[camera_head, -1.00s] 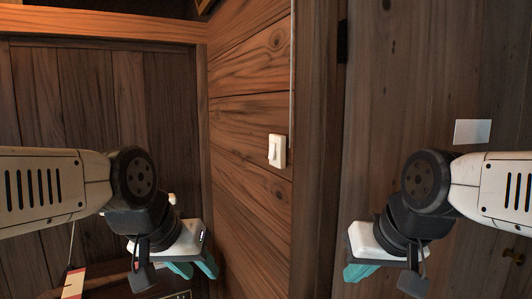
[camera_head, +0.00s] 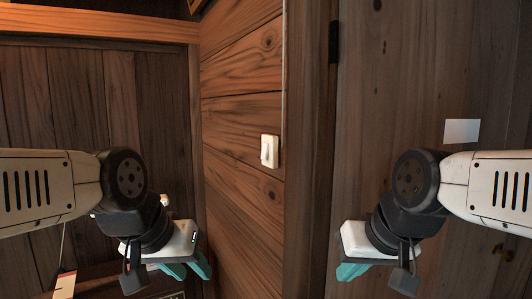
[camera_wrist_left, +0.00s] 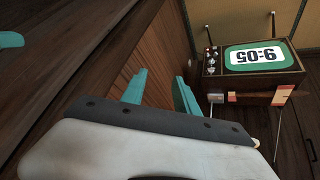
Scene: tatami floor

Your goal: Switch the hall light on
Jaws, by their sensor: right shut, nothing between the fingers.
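A white light switch (camera_head: 269,151) with a small rocker is mounted on the wooden plank wall, near the wall's right edge in the head view. My left gripper (camera_head: 188,272) is to the left of the switch and lower in the picture, apart from it. In the left wrist view its two teal fingers (camera_wrist_left: 160,92) are spread with nothing between them. My right gripper (camera_head: 352,272) is to the right of the switch and lower, in front of the dark door, shut and empty. The switch does not show clearly in the left wrist view.
A dark wooden post (camera_head: 308,150) stands just right of the switch, beside a wooden door (camera_head: 400,100) with a pale plate (camera_head: 461,131). A wooden box with a green-rimmed 9:05 display (camera_wrist_left: 255,60) is in the left wrist view. The wall around the switch is clear.

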